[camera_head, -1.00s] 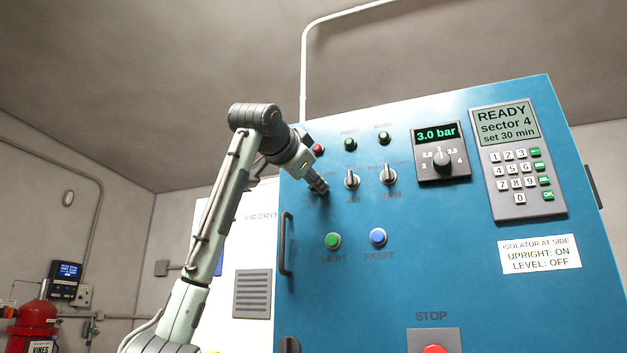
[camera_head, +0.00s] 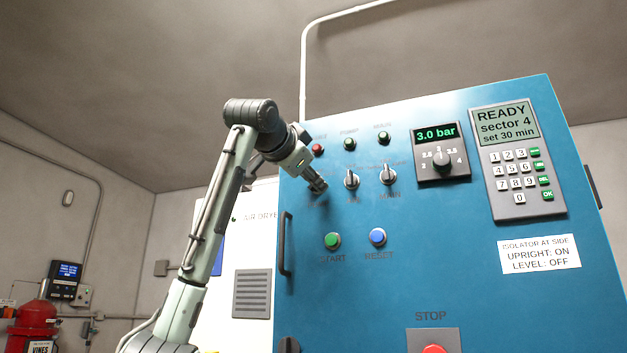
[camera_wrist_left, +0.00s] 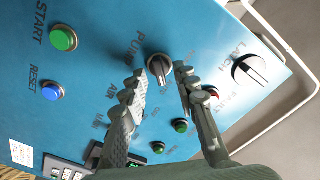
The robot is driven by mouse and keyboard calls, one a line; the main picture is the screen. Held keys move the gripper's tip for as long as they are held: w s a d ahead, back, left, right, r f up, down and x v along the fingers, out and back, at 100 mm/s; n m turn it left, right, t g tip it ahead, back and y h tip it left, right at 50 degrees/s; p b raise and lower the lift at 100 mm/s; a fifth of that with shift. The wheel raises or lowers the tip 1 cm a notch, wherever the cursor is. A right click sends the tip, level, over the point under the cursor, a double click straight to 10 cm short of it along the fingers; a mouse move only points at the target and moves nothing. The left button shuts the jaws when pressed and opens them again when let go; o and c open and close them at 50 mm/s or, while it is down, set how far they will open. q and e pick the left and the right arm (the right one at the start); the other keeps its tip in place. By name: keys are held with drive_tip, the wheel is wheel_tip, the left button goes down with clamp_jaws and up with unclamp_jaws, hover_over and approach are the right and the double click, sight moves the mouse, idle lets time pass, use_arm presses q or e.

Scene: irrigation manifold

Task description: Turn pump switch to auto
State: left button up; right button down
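The pump switch (camera_wrist_left: 159,68) is a round knob with a light grip bar, beside the PUMP lettering on the blue panel (camera_head: 440,260). In the head view my left gripper hides it. My left gripper (camera_head: 318,187) is at the leftmost place in the switch row. In the left wrist view its two fingers (camera_wrist_left: 161,82) are apart, one on each side of the switch. I cannot tell whether they touch it. The AIR switch (camera_head: 351,180) and MAIN switch (camera_head: 388,175) stand to the right. My right gripper is not in view.
Above the switches are a red lamp (camera_head: 317,149) and green lamps (camera_head: 350,144). Below are the green START button (camera_head: 332,241) and blue RESET button (camera_head: 377,237). A door handle (camera_head: 285,244) is at the left edge. A latch knob (camera_wrist_left: 249,70) shows in the wrist view.

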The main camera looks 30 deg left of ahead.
use_arm(q)
drive_tip(key=v, duration=1.1)
